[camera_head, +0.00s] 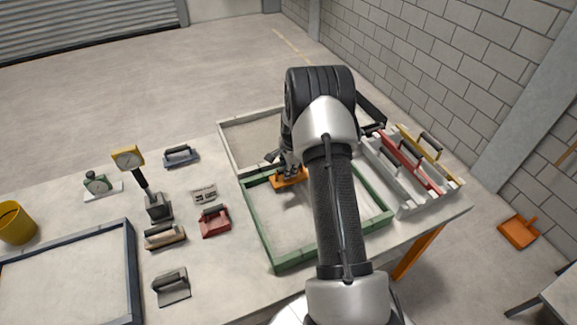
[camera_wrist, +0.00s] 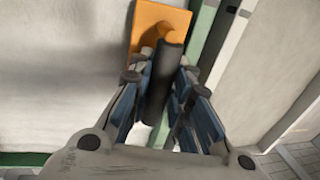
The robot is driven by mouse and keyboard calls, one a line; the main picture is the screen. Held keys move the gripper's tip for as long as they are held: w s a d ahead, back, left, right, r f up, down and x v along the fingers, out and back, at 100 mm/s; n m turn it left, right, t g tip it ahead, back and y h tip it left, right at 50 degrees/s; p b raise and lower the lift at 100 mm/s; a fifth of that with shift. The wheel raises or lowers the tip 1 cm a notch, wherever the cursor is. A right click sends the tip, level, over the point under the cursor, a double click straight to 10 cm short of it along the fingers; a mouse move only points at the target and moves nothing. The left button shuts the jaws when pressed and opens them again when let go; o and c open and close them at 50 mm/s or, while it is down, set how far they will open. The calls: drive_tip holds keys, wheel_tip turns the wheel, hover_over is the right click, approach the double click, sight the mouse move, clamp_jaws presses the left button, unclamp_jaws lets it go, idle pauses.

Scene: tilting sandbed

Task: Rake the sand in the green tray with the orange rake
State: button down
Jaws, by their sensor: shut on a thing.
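The green tray (camera_head: 260,229) stands on the table, right of the middle, with pale sand (camera_head: 285,215) in it. My arm hides part of the tray. My gripper (camera_head: 288,168) is over the tray's far side, shut on the orange rake (camera_head: 289,181). In the wrist view the fingers of my gripper (camera_wrist: 163,95) close around the rake's dark handle, and its orange plate (camera_wrist: 150,25) shows beyond them. A green wall of the tray (camera_wrist: 208,40) runs beside the plate. I cannot tell whether the rake touches the sand.
A white-framed tray (camera_head: 228,150) adjoins the green one behind. A rack (camera_head: 412,205) with red and yellow tools stands at right.

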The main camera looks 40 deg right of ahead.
drive_tip(key=s+a+b, duration=0.1)
drive_tip(key=s+b, duration=0.2)
drive_tip(key=s, duration=0.4)
drive_tip(key=s+a+b, duration=0.2)
drive_tip(key=s+b, duration=0.1)
drive_tip(key=s, duration=0.4)
drive_tip(key=s+a+f+b, duration=0.1)
drive_tip(key=s+a+b, duration=0.1)
drive_tip(key=s, duration=0.5)
drive_tip(key=shift+s+b, duration=0.3)
drive_tip(key=shift+b, duration=0.4)
wheel_tip(320, 180, up, 8)
drive_tip(key=p, duration=0.7)
drive_tip(key=shift+s+a+p, duration=0.15)
drive_tip(key=shift+s+p, duration=0.15)
